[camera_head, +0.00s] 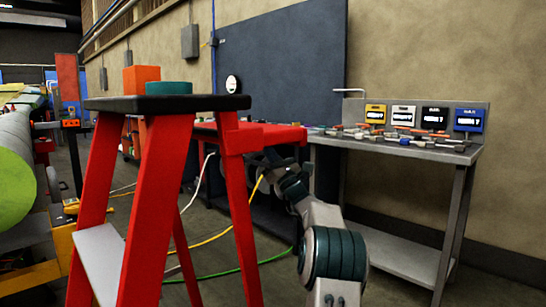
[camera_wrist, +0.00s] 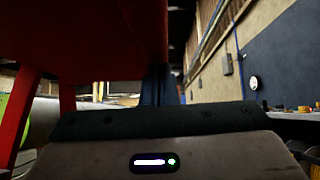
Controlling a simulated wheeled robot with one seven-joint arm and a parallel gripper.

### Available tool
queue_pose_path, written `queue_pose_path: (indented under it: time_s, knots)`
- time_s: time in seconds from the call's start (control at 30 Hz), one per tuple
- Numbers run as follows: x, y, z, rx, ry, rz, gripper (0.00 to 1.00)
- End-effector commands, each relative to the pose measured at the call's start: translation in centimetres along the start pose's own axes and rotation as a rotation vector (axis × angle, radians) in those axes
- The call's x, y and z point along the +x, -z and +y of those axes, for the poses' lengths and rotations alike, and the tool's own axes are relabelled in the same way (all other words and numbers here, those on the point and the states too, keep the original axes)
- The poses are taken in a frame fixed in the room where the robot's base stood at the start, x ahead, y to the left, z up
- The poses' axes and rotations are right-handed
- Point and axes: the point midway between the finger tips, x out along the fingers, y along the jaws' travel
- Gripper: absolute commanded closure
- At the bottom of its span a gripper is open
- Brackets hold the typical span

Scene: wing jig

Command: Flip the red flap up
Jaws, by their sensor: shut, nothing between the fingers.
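A red-orange panel (camera_head: 69,78) stands upright at the far left, beside the long pale rounded body (camera_head: 16,130). I cannot tell whether this panel is the red flap, and no other clear flap shows. My gripper (camera_head: 262,160) is at the right leg of the red stepladder, partly hidden by it and far from the panel. In the wrist view its dark fingers (camera_wrist: 158,84) are together and empty, with the red underside of the ladder above them. I cannot tell whether they touch the ladder.
The red stepladder (camera_head: 235,195) stands close in front, with an orange box (camera_head: 141,79) and a teal ring (camera_head: 169,88) on its black top. A grey workbench (camera_head: 400,149) with tools and small displays is at right. Yellow and green cables cross the floor.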

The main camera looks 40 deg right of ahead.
Motion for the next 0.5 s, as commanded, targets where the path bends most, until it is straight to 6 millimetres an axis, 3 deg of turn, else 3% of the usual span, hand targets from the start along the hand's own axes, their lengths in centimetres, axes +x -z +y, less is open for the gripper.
queue_pose_path:
  time_s: [0.27,0.5]
  knots:
    - [0.4,-0.5,0.5,-0.002,-0.009,-0.012,1.00]
    - [-1.7,2.0,0.5,0.004,-0.007,-0.006,1.00]
